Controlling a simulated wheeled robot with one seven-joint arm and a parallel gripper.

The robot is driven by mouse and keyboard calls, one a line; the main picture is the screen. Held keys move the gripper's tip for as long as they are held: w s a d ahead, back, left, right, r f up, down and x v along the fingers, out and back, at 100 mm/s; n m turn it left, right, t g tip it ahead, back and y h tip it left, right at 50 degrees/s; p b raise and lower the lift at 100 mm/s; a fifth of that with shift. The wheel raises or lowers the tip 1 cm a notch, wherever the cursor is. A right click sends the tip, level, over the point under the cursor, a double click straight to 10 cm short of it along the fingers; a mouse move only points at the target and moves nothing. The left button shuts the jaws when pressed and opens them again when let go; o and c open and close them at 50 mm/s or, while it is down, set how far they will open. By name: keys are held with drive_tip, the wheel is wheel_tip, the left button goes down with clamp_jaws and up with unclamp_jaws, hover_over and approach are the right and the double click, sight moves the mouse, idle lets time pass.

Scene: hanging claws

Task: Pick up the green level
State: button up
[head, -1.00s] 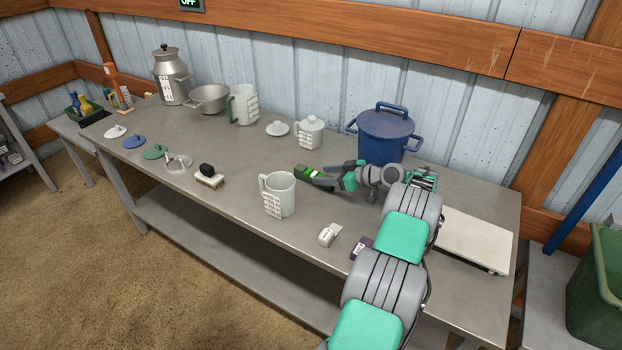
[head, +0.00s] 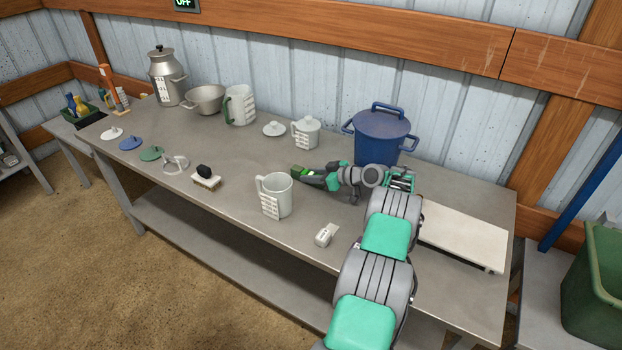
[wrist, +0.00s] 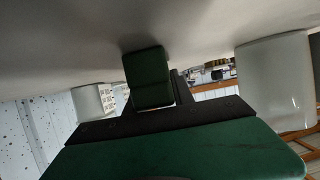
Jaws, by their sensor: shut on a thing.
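The green level (head: 299,170) is a small dark green block with a bright green patch, in the middle of the workbench in the head view, right of and behind the front white mug. My gripper (head: 313,177) is shut on it from the right; the fingers hide part of it. In the wrist view a dark green block (wrist: 148,77) projects ahead between pale shapes. I cannot tell from these views whether the level touches the bench top or is just above it.
The front white mug (head: 274,195) stands close to the level. A small white box (head: 326,235) lies nearer the front edge. A white board (head: 462,236) lies at right.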

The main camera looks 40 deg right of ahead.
clamp_jaws()
